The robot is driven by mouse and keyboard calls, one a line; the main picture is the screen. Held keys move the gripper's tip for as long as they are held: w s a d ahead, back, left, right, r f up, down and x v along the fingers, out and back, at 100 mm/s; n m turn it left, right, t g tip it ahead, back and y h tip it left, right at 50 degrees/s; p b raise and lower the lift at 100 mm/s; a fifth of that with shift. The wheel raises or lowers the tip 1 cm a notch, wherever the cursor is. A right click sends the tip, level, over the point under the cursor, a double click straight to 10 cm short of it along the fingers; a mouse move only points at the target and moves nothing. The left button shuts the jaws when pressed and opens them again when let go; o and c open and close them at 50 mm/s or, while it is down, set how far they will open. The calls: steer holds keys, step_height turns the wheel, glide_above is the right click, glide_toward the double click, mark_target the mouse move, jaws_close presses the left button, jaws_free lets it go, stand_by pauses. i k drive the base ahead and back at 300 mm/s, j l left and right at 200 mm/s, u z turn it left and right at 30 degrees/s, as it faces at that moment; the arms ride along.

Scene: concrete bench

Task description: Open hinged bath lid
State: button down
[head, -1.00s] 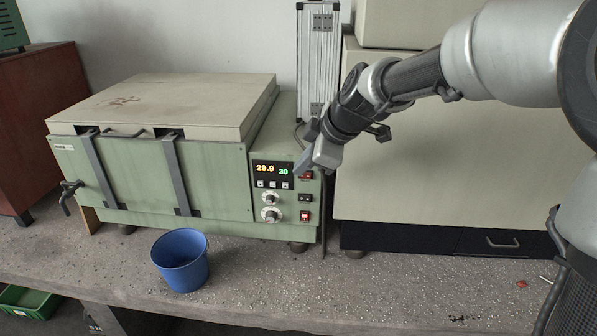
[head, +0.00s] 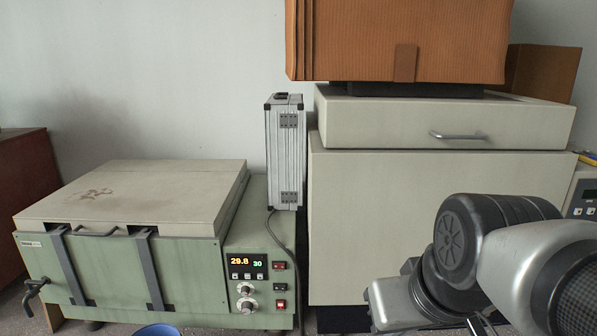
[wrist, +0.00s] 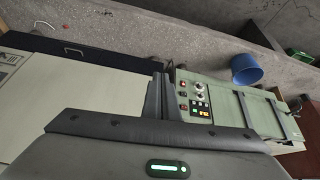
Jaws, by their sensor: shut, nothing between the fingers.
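The green bath (head: 195,270) stands at the left in the head view. Its flat beige lid (head: 135,192) lies closed on top, with a dark stain. A small lid handle (head: 95,233) shows at the front edge between two grey upright straps. In the wrist view, the bath's green front (wrist: 222,97) shows at the right, turned on its side. My gripper (wrist: 160,82) is shut and empty in the wrist view, apart from the bath. In the head view my arm is at the lower right, and I cannot make out the fingertips there.
A silver case (head: 286,155) stands behind the bath's right side. A large beige cabinet (head: 370,220) is right of it, with an orange-brown box (head: 400,40) above. A blue bucket (head: 158,331) stands before the bath. A black tap (head: 33,290) sticks out at the bath's left.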

mark_target(177, 204)
steer(key=u, duration=1.45)
steer(key=i+j+u, duration=0.25)
steer(key=i+j, duration=0.45)
steer(key=i, duration=0.1)
